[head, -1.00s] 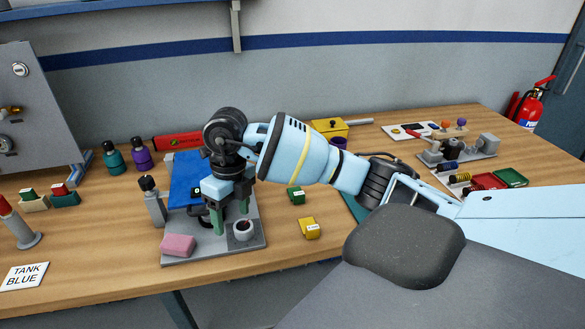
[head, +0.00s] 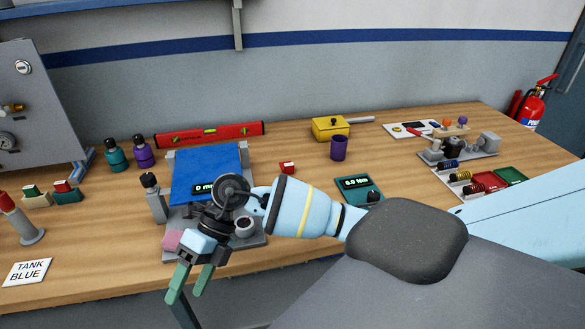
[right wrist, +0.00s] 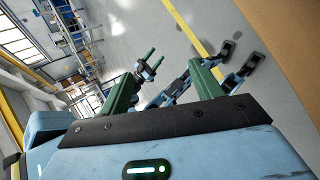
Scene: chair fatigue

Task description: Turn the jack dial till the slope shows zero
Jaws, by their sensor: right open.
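The levelling stand has a blue plate (head: 208,165) on a grey base, with a dark display (head: 203,188) at its front edge. The display reads "0 m", its right end hidden by my right wrist. A pale round dial with a dark centre (head: 244,226) sits at the base's front right, partly behind the wrist. My right gripper (head: 188,284) is open and empty, pointing down in front of the bench edge, left of and away from the dial. Its fingers (right wrist: 163,90) are empty in the right wrist view. There, what looks like my left gripper (right wrist: 153,59) has its fingers apart, small.
A red level (head: 210,134) lies behind.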

